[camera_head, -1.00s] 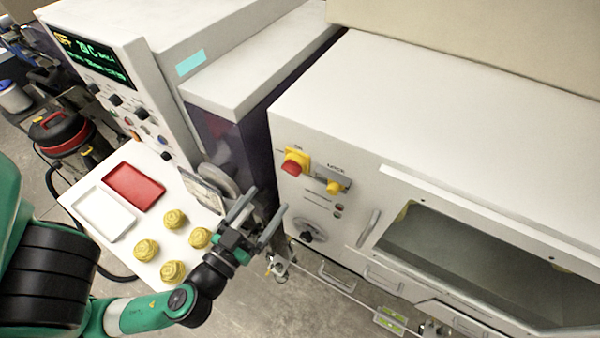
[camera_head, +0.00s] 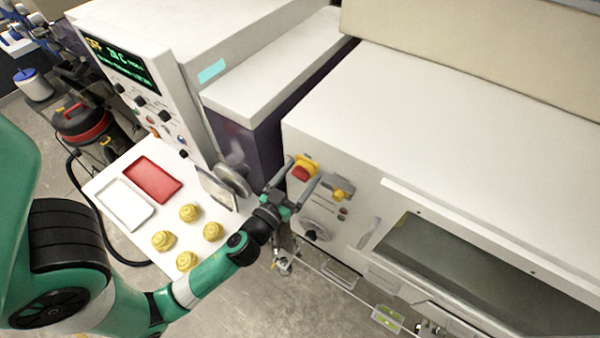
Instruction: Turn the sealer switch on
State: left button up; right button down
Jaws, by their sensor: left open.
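The sealer switch (camera_head: 301,172) is a red knob on a yellow plate on the white machine's front panel. Its label is hard to read now. My left gripper (camera_head: 303,176) is open, and its two fingertips reach up to either side of the red knob in the picture. I cannot tell whether the fingers touch the knob or are still a little in front of it. My right gripper is not in view.
A yellow selector (camera_head: 339,194) and a black dial (camera_head: 311,235) sit on the same panel close by. A round grey disc (camera_head: 234,180) stands left of the gripper. A white table (camera_head: 133,232) holds a red tray (camera_head: 153,180), a white tray (camera_head: 124,204) and several yellow pieces.

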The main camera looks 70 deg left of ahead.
pick_arm(q)
jog(key=c, duration=1.4)
jog(key=shift+m, duration=0.5)
jog(key=m, duration=0.2)
jog(key=shift+m, duration=0.4)
jog(key=m, duration=0.9)
jog(key=shift+r, duration=0.1)
jog(key=m+p, duration=0.1)
jog(key=m, duration=0.4)
jog(key=shift+m, duration=0.3)
